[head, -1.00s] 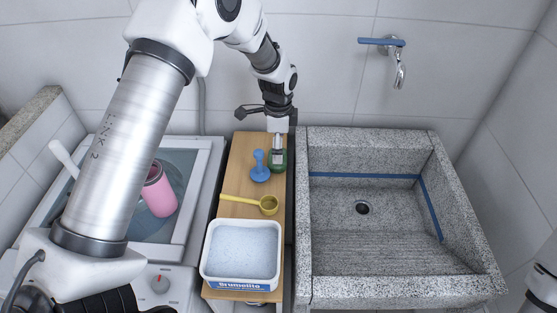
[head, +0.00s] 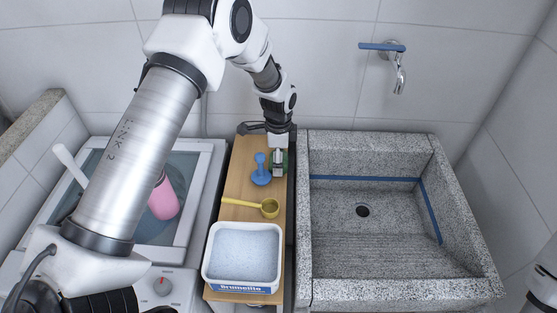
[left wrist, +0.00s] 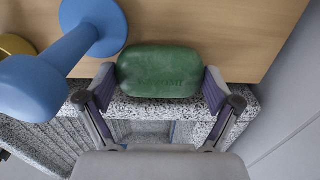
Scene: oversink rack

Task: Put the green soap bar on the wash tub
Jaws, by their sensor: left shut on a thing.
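The green soap bar (left wrist: 158,72) lies at the far end of the wooden board. In the left wrist view it sits between the two fingers of my left gripper (left wrist: 158,88), whose pads press on its ends. In the head view my left gripper (head: 278,163) points down over the soap and mostly hides it. The wash tub (head: 318,230) is the speckled grey stone basin just right of the board. My right gripper is not in view; only a bit of my right arm shows at the lower right edge.
A blue plunger-shaped thing (head: 261,170) stands close left of the soap. A yellow scoop (head: 256,205) and a white box of powder (head: 243,287) lie nearer on the board (head: 240,184). A blue-handled tap (head: 391,60) is above the tub, whose basin is empty.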

